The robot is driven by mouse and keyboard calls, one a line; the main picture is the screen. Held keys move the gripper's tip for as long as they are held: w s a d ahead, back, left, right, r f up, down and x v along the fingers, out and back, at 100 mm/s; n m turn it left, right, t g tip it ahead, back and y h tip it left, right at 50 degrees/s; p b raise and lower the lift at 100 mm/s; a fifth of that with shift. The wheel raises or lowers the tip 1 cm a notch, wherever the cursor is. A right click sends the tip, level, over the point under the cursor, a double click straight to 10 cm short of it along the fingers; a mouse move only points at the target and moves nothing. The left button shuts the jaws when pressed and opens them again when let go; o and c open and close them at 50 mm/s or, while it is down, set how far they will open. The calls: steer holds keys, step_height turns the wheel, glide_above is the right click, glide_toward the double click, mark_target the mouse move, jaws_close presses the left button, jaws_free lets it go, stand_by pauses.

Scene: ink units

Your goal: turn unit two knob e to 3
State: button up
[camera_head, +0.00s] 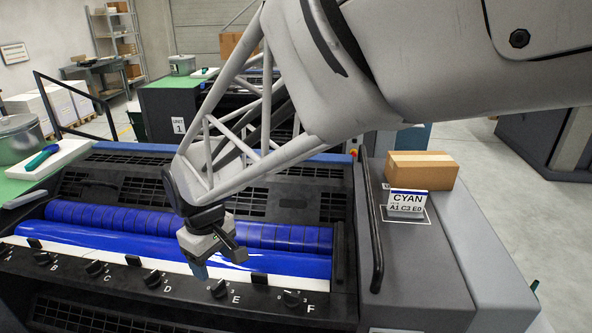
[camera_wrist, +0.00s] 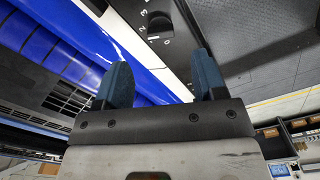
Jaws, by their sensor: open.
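Knob E (camera_head: 220,288) is a black dial on the front black panel of the press with the blue rollers, just left of the letter E. Its pointer setting is too small to read. My gripper (camera_head: 219,262) hangs above the panel, over the front roller edge near knob E, apart from it. In the wrist view my gripper (camera_wrist: 163,70) is open with its two blue fingers spread and nothing between them. Beyond the fingertips a black knob (camera_wrist: 160,22) shows with a few digits around it; its letter is not visible there.
Neighbouring knobs D (camera_head: 153,279) and F (camera_head: 291,298) flank knob E. A card reading CYAN A1 C3 E0 (camera_head: 407,201) stands by a cardboard box (camera_head: 422,169) on the right cabinet. A black rail (camera_head: 372,225) rises at the press's right side. A unit 1 sign (camera_head: 178,125) is behind.

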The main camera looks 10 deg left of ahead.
mark_target(219, 285)
steer(key=shift+f, duration=3.65)
steer(key=c, duration=0.9)
